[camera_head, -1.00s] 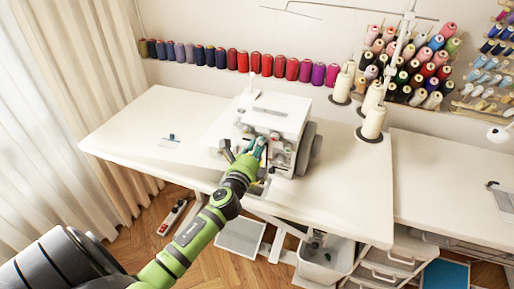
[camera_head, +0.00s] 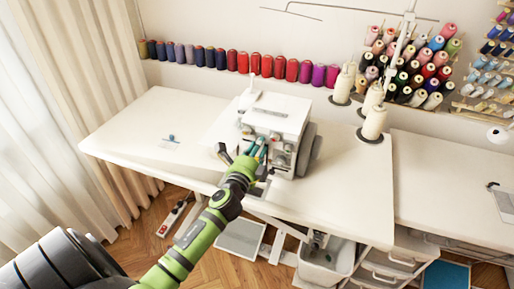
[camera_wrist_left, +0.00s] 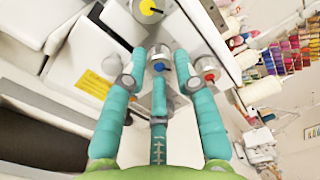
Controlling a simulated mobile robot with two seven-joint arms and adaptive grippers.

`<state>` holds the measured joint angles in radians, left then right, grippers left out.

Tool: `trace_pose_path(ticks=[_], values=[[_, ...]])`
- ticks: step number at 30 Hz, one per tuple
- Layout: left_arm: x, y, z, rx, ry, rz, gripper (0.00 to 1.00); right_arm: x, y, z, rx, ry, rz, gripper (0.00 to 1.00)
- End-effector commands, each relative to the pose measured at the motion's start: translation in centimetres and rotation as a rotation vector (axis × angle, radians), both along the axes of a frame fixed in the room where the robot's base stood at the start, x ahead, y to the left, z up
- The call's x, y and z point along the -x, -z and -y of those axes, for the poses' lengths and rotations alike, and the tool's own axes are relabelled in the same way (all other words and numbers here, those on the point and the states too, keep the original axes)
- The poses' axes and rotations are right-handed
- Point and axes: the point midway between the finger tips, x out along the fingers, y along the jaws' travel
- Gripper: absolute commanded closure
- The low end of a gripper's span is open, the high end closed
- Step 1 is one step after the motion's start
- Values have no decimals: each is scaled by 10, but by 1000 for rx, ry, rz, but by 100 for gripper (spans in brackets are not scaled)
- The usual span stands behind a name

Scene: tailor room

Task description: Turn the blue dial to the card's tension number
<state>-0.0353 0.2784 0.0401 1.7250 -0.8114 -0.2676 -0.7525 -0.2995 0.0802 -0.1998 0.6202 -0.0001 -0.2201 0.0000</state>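The white sewing machine (camera_head: 276,112) stands on the table, its dial front facing me. In the left wrist view the blue dial (camera_wrist_left: 159,67) sits between the teal fingertips of my left gripper (camera_wrist_left: 160,62). The outer fingers stand apart on either side of it with small gaps; a third finger lies just below it. Contact cannot be made out. The yellow-centred dial (camera_wrist_left: 149,7) is above and the red-centred dial (camera_wrist_left: 209,77) to the right. In the head view my left gripper (camera_head: 256,149) is at the machine's front. A small card (camera_head: 169,144) lies on the table at left; its number is unreadable.
The white table (camera_head: 140,125) is largely clear left of the machine. Thread cones (camera_head: 374,122) stand on its right. A yellow label (camera_wrist_left: 93,84) is on the machine beside the fingers. A bin (camera_head: 325,262) is below the table.

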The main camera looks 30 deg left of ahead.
Motion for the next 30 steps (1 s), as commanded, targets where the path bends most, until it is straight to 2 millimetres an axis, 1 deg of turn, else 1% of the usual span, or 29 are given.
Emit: trace_pose_path(ticks=[10, 14, 17, 24, 27, 30], values=[[0, 0, -1, -1, -2, 0, 53, 1, 0, 2, 3, -2, 0, 70], [9, 0, 1, -1, -2, -1, 53, 1, 0, 2, 2, -1, -1, 70], [25, 1, 5, 0, -3, -3, 53, 1, 0, 1, 1, -1, -1, 70], [75, 1, 17, 1, -2, -4, 53, 1, 0, 0, 0, 0, -1, 70], [93, 1, 22, 1, -3, -3, 53, 1, 0, 0, 0, 0, -1, 70], [106, 1, 25, 3, -2, -2, 53, 1, 0, 0, 0, 0, -1, 70]])
